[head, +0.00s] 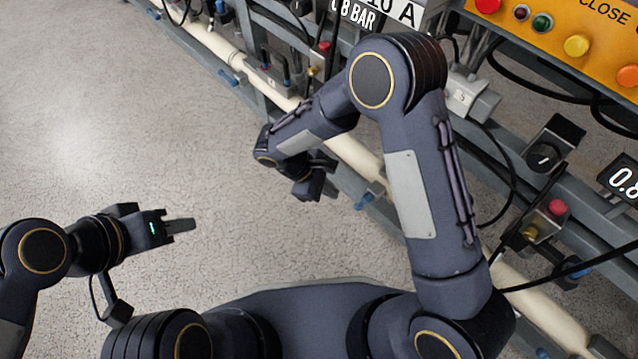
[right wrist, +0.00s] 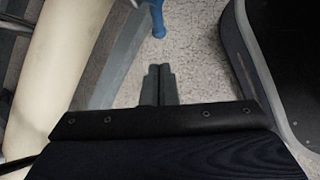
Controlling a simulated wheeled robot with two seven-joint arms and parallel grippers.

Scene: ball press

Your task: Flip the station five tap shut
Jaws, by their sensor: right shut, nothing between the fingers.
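A blue tap handle (head: 366,201) sits low beside the cream pipe, just right of my right gripper (head: 308,187). A blue handle also shows at the top of the right wrist view (right wrist: 157,18), beyond the fingertips and apart from them. I cannot tell for certain which station it belongs to.
A cream pipe (head: 355,155) runs diagonally along the grey frame. A grey box (head: 468,96) carries a small numeral, hard to read. The left floor is clear.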

